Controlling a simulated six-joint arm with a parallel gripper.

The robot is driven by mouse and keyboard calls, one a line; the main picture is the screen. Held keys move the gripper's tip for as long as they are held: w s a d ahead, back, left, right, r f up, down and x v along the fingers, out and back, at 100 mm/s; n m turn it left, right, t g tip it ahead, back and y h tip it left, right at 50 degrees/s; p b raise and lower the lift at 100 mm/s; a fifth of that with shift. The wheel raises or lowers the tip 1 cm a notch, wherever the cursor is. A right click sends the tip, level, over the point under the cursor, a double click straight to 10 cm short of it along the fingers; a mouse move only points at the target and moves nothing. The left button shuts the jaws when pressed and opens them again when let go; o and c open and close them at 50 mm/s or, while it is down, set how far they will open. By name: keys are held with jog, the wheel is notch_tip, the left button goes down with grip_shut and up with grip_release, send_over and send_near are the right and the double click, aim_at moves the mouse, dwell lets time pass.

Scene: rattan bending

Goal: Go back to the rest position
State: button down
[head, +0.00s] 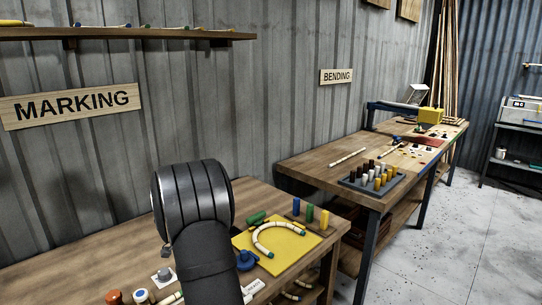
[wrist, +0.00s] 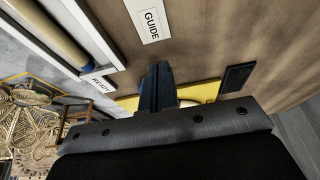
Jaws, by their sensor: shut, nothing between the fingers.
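My gripper (wrist: 158,72) shows in the wrist view as two dark fingers close together, shut and empty. Behind them lie part of a yellow board (wrist: 205,91) and a pale piece partly hidden by the fingers. In the head view my dark arm rises in front of the marking bench (head: 75,262) and hides part of it; the gripper itself cannot be made out there. The yellow board (head: 308,242) carries a curved, pale rattan piece (head: 276,226) with dark bands. No rest position mark is visible.
The bending bench (head: 310,168) holds a peg tray (head: 349,182).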

jog(key=s+a+r+g+y, duration=0.2)
jog(key=s+a+r, duration=0.5)
jog(key=s+r, duration=0.1)
jog(key=shift+a+r+g+y, duration=0.3)
jog(key=shift+a+r, duration=0.1)
jog(key=shift+r, duration=0.35)
jog(key=c, duration=2)
grip_release()
jog(key=o, duration=1.7)
jog(key=s+a+r, duration=0.2)
jog(key=r, duration=0.1)
jog(key=s+a+r, duration=0.2)
jog(key=r, duration=0.1)
jog(key=s+a+r, duration=0.3)
jog(key=r, duration=0.1)
jog(key=shift+a, duration=0.1)
jog(key=o, duration=0.3)
jog(key=shift+s+a, duration=0.1)
jog(key=shift+s, duration=0.2)
notch_tip(320, 180, down, 9)
jog(key=shift+f, duration=0.2)
